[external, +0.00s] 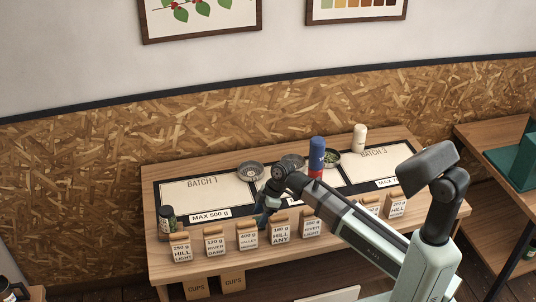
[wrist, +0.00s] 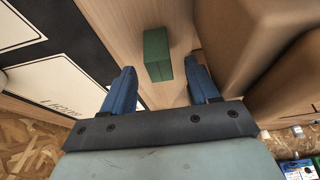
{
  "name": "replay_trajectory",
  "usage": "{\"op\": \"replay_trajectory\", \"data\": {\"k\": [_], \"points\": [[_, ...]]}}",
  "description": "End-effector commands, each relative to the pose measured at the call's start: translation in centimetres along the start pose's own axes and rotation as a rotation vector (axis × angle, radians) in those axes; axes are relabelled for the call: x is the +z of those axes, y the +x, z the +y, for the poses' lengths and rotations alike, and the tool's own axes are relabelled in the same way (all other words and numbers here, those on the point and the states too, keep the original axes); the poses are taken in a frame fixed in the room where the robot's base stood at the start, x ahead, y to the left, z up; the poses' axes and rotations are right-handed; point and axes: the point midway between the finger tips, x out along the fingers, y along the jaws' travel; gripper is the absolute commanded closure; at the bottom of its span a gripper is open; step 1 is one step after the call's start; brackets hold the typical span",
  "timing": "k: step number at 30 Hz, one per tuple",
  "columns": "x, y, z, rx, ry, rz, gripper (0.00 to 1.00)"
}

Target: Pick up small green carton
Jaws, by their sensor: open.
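The small green carton (wrist: 157,55) stands on the wooden table in the wrist view. It lies ahead of my gripper (wrist: 160,88), roughly midway between the two blue fingers, with a gap on each side. My gripper is open and holds nothing. In the external view my gripper (external: 265,212) is low over the table's front part, behind the row of paper bags. I cannot make out the carton there; my arm and the bags cover that spot.
Brown paper bags (external: 246,238) with weight labels stand along the front edge, close on the right in the wrist view (wrist: 240,40). Framed batch mats (external: 205,190) lie behind. A blue and red can (external: 316,157), metal bowls (external: 250,171), a white bottle (external: 359,138) and a dark jar (external: 167,219) stand around.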

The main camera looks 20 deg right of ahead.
Motion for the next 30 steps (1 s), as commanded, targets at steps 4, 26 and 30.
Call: {"op": "replay_trajectory", "data": {"k": [4,26,30], "points": [[-0.01,0.92,-0.01,0.0,0.0,0.0,0.4],[-0.02,0.89,-0.01,0.0,0.0,0.0,0.9],[-0.02,0.89,-0.01,0.0,0.0,0.0,1.0]]}}
